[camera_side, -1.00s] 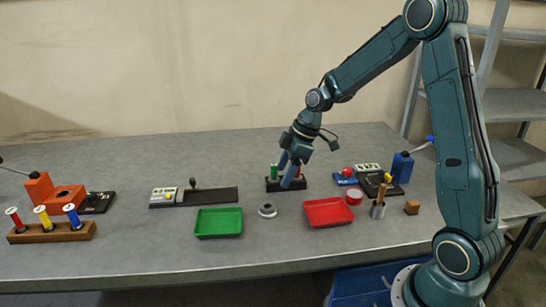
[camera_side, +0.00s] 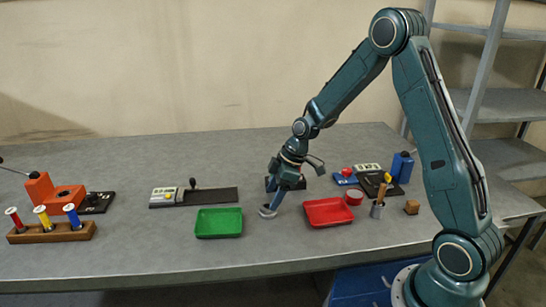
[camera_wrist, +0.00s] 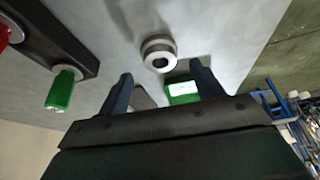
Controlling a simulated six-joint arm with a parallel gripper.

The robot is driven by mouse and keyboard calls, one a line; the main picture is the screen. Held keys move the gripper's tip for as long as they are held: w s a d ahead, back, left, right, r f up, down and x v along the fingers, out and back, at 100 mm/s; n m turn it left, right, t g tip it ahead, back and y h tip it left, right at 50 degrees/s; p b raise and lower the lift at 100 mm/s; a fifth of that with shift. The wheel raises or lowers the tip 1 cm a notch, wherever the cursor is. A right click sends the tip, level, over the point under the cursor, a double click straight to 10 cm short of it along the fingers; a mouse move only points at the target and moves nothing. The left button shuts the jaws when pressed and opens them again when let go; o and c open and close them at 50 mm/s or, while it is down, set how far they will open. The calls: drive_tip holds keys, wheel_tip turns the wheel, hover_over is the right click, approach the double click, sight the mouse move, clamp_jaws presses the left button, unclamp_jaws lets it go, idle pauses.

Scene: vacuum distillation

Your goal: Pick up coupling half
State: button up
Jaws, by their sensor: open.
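The coupling half, a small grey ring with a dark centre hole, appears in the wrist view (camera_wrist: 158,53). It lies on the grey table, just beyond my fingertips and roughly centred between them in the picture. In the side view the coupling half (camera_side: 267,212) sits between the green and red trays, partly hidden by my gripper (camera_side: 273,204). My gripper, also in the wrist view (camera_wrist: 159,71), has its two dark fingers apart with nothing held. I cannot tell exactly how high the fingertips are above the ring.
The green tray (camera_side: 219,223) is left of the gripper and the red tray (camera_side: 328,212) right.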

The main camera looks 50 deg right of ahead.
drive_tip(key=shift+x, duration=1.95)
drive_tip(key=c, duration=1.3)
drive_tip(key=shift+r, duration=0.2)
wheel_tip(320, 180, up, 20)
drive_tip(key=shift+f, duration=0.1)
